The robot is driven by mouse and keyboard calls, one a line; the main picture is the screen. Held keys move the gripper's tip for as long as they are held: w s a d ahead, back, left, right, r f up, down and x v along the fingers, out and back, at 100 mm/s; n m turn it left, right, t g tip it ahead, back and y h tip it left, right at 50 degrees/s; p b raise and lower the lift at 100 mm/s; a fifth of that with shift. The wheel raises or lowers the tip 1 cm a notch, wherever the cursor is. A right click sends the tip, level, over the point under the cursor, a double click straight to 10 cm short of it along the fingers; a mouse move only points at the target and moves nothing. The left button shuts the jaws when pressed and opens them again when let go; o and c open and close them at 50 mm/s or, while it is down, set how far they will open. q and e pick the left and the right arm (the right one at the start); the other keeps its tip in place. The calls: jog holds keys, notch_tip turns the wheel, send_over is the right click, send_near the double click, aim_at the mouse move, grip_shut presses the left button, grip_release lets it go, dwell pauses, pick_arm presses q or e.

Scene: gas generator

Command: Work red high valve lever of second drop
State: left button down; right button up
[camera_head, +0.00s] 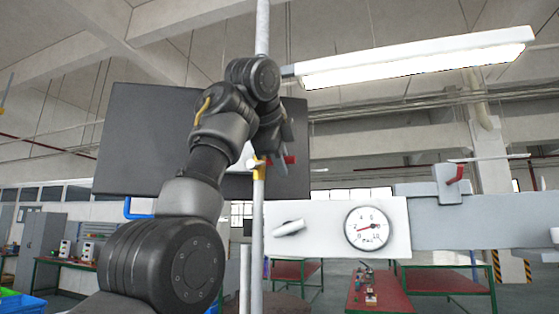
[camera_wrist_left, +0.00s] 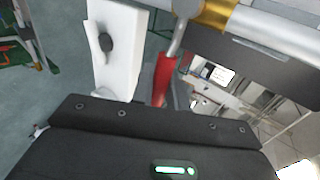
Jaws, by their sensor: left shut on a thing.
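The red valve lever (camera_head: 289,159) sticks out to the right of a brass valve on the vertical grey pipe (camera_head: 262,26). In the left wrist view the red lever (camera_wrist_left: 164,80) hangs on a metal stem from the brass valve body (camera_wrist_left: 217,14). My left gripper (camera_head: 283,158) reaches down to the lever from above and is shut on it. The gripper's body hides the lever's lower end in the wrist view. My right gripper is in neither view.
A white panel with a round gauge (camera_head: 367,228) stands right of the pipe. Another red lever (camera_head: 455,175) sits on a grey box farther right. A dark board (camera_head: 140,140) is behind my arm. Red-topped tables (camera_head: 375,291) stand in the background.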

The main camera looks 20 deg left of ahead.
pick_arm(q)
jog(key=shift+f, duration=0.15)
dwell(0.3)
jog(key=c, duration=1.4)
grip_release()
jog(key=shift+c, duration=0.2)
jog(key=shift+d, duration=0.1)
jog(key=v, duration=1.1)
